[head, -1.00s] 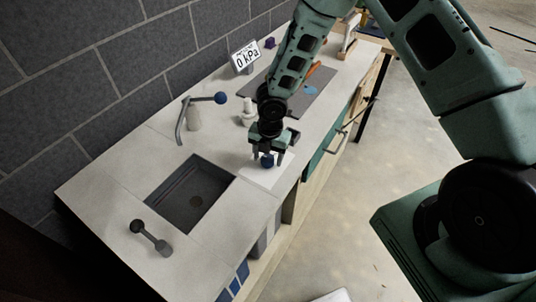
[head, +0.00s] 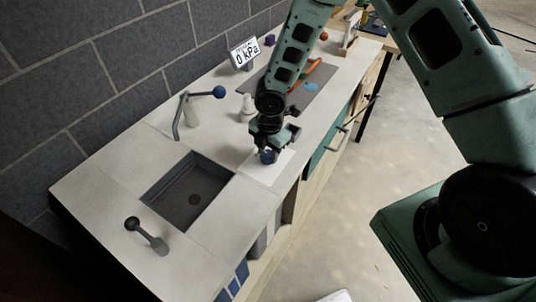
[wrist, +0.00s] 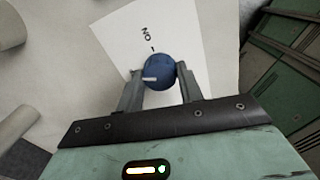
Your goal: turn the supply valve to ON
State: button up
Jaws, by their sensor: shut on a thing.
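The supply valve is a round blue knob (wrist: 161,72) with a white pointer, on a white label plate (wrist: 130,35). The plate carries the word ON and a tick mark. In the wrist view the pointer points left, while the ON tick lies above the knob, so the two are not lined up. My gripper (wrist: 160,80) is shut on the knob, one finger on each side. In the head view my gripper (head: 266,150) is low over the counter and partly hides the blue knob (head: 267,156). The display (head: 243,54) reads 0 kPa.
A sink (head: 188,194) is set in the counter left of the valve. A blue-tipped faucet lever (head: 219,92), a pale bottle (head: 247,108) and a grey-handled tool (head: 147,237) are nearby. A dark mat (head: 312,90) with orange and blue items lies beyond my gripper.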

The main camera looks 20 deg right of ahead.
aim_at(266, 156)
jog(key=m+b, duration=0.2)
jog(key=m, duration=0.1)
jog(key=shift+a+f+m, duration=0.1)
jog(key=shift+m, duration=0.3)
jog(key=m+b, duration=0.2)
jog(key=m, duration=0.1)
jog(key=shift+m, duration=0.3)
jog(key=m+b, duration=0.1)
jog(key=m, duration=0.2)
jog(key=shift+m+b, duration=0.3)
jog(key=shift+b, duration=0.05)
jog(key=shift+m+h+b, duration=0.3)
jog(key=shift+m+b, duration=0.3)
jog(key=shift+m, duration=0.9)
jog(key=o, duration=1)
jog(key=shift+r, duration=0.25)
jog(key=r, duration=0.5)
jog(key=r+b, duration=0.1)
jog(key=r, duration=0.5)
jog(key=r+b, duration=0.1)
jog(key=r, duration=0.5)
jog(key=shift+s+a+r, duration=0.1)
jog(key=shift+s+a, duration=0.2)
jog(key=shift+a, duration=0.05)
